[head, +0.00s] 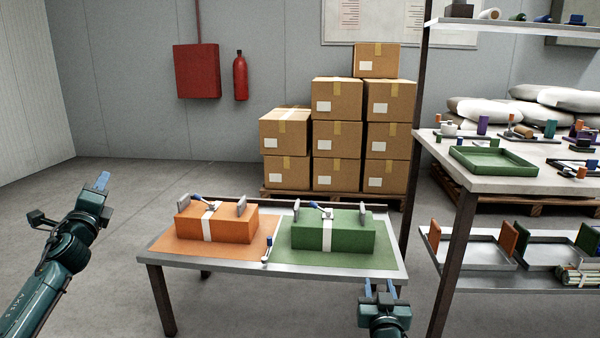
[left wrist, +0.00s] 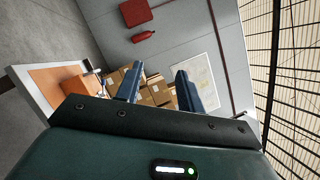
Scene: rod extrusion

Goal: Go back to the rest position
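My left gripper (head: 103,181) is raised in the air to the left of the low table, well clear of it. In the left wrist view its two blue fingers (left wrist: 157,88) stand apart with nothing between them. My right gripper (head: 379,289) is at the table's front right edge in the head view. Its two blue fingers point up the picture with a gap between them, and I see nothing held.
The low table (head: 190,261) carries an orange block (head: 247,222) and a green block (head: 357,235), each with a white band and clamps. A shelf rack (head: 463,210) stands close on the right. Stacked cartons (head: 337,135) are behind. Floor at left is free.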

